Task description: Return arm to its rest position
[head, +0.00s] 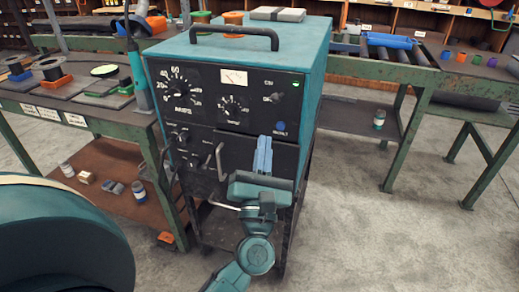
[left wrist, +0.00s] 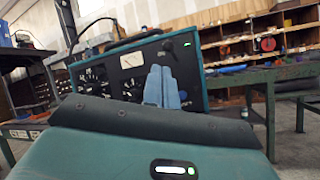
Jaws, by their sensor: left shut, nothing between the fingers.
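My left gripper (head: 263,155) is in front of the right part of a teal welding machine's black front panel in the head view. Its blue fingers point up and lie together, with nothing between them. In the left wrist view the same closed fingers (left wrist: 162,86) stand before the panel. The welding machine (head: 225,95) has dials, a small meter, a lit green lamp and a blue knob to the right of the fingers. I cannot tell whether the fingers touch the panel. My right gripper is not in view. No flanged pipe can be made out.
A green workbench (head: 130,125) with spools stands left of the machine. Shelves with bins line the back. The concrete floor (head: 350,220) at the lower right is clear.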

